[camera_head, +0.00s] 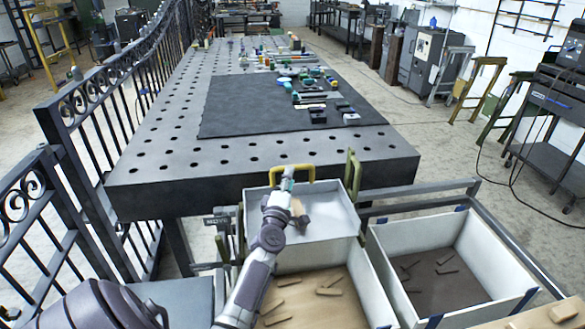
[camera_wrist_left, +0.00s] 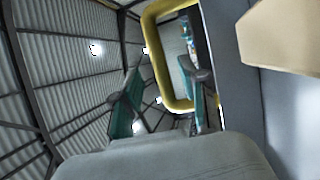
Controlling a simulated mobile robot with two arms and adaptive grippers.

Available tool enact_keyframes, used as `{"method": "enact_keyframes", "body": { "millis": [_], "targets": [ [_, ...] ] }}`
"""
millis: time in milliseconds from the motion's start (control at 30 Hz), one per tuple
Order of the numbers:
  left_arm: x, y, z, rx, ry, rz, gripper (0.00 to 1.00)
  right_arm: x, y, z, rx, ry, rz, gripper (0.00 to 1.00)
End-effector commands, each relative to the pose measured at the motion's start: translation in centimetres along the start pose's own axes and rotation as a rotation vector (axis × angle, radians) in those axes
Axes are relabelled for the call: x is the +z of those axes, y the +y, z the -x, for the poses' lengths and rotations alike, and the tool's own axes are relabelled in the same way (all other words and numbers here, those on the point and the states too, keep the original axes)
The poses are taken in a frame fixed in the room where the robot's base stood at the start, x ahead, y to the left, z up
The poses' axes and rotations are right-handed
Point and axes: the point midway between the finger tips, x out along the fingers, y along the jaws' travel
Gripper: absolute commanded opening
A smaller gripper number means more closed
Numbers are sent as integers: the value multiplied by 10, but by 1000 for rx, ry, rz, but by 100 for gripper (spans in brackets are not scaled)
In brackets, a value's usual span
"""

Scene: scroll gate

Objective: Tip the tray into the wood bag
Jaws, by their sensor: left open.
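My left gripper (camera_head: 288,178) reaches over the tray to this handle. In the left wrist view, my gripper's teal fingers (camera_wrist_left: 163,88) stand apart, with the yellow handle (camera_wrist_left: 154,58) close by and partly between them. I cannot tell whether they touch it. No wood bag can be told for certain. My right gripper is out of view.
The left bin (camera_head: 372,285) has a wood-coloured floor with several wooden pieces. The right bin (camera_head: 480,240) has a dark floor with several pieces. A perforated metal table (camera_head: 160,150) stands beyond the tray. An iron railing (camera_head: 90,125) runs along the left.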

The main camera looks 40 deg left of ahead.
Motion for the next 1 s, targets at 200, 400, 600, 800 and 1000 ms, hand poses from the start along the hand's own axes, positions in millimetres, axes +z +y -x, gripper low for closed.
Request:
{"method": "enact_keyframes", "body": {
  "millis": [200,400,600,800,1000],
  "targets": [
    [0,-1,-36,1,-1,0,43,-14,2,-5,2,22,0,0],
    [0,-1,-48,0,-1,-1,43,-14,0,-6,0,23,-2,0],
    [0,0,-49,0,-1,-1,43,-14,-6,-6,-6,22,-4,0],
    [0,0,-48,0,-1,-1,22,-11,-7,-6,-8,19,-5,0],
    [0,0,-48,0,-1,0,0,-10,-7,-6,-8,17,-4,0]
  ]
}}
